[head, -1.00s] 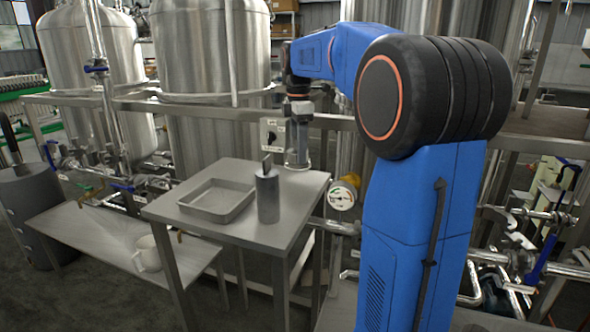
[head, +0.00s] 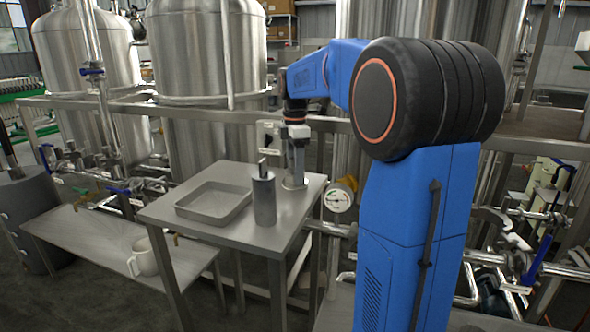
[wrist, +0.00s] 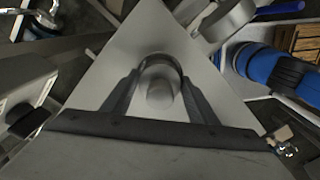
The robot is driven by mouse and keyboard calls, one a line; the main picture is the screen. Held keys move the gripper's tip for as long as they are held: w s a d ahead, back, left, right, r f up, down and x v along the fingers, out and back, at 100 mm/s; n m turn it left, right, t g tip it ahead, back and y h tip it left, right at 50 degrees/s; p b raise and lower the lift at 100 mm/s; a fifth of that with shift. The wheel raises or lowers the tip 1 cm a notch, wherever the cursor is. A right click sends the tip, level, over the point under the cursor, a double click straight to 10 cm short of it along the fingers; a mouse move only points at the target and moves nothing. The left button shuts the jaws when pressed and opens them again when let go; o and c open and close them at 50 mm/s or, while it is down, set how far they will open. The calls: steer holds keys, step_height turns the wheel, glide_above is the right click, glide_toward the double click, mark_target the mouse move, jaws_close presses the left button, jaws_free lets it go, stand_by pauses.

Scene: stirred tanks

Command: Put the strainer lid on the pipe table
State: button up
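The pipe table (head: 235,232) is a grey metal table by the pipes, taken as the one the task names. My gripper (head: 295,172) points straight down over its back right corner. The strainer lid (head: 292,184), a small round grey disc, is at the fingertips, at or just above the tabletop; I cannot tell if it touches. In the wrist view my gripper (wrist: 160,82) has a finger on each side of the round lid (wrist: 160,68), closed against it. The bare tabletop (wrist: 110,60) spreads around it. My fingers partly hide the lid.
A shallow square tray (head: 213,203) and an upright grey cylinder with a small top handle (head: 264,196) stand on the table, the cylinder just left of the lid. A white mug (head: 143,257) sits on a lower bench (head: 80,240). A pressure gauge (head: 338,199) and pipes are right of the table.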

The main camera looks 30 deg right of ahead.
steer(key=shift+o, duration=0.9)
step_height(320, 180, up, 12)
steer(key=shift+r, duration=0.15)
steer(key=shift+s, duration=0.1)
